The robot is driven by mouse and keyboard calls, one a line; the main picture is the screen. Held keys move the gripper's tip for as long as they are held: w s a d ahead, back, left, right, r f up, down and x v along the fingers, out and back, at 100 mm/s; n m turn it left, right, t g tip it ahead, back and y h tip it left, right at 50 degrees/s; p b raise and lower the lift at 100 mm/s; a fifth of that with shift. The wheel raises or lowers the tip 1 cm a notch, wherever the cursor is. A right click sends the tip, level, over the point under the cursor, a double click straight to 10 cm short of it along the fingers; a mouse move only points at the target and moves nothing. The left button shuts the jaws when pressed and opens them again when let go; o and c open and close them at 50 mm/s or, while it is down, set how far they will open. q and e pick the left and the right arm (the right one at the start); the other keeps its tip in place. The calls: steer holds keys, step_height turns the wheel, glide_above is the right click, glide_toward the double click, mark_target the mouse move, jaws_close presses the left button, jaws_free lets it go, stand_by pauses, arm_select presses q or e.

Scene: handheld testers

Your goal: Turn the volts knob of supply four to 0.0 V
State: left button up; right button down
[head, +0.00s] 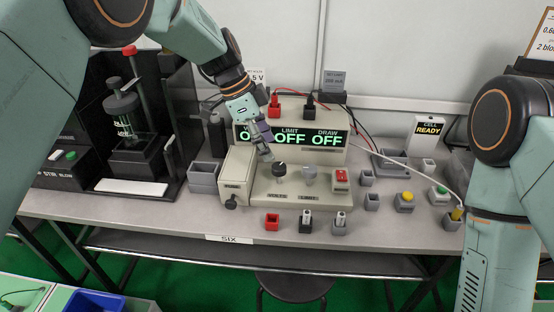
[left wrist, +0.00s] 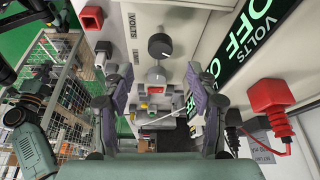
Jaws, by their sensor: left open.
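The power supply (head: 262,200) is a beige box on the bench; the label on the bench edge below it reads SIX. Its display (head: 290,137) shows OFF for LIMIT and DRAW, and the volts field is partly hidden by my left arm. The dark volts knob (head: 279,169) stands on the sloped panel, and it also shows in the left wrist view (left wrist: 159,45). The lighter limit knob (head: 309,175) is to its right. My left gripper (head: 266,154) is open and empty, just above and behind the volts knob, apart from it. The left wrist view shows both fingers (left wrist: 158,95).
A red switch (head: 341,177) sits right of the knobs. Red and black plugs (head: 275,106) with leads stand on top. Small sockets (head: 272,221) line the front; a yellow button (head: 404,200) and a CELL READY sign (head: 428,128) are at right. A dark open cabinet (head: 120,130) stands left.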

mark_target(279, 166)
arm_select(q)
steer(key=b+x, duration=0.1)
steer(key=x, duration=0.5)
steer(key=shift+d+f, duration=0.2)
steer(key=shift+f, duration=0.1)
steer(key=shift+c, duration=0.4)
steer(key=c, duration=1.1)
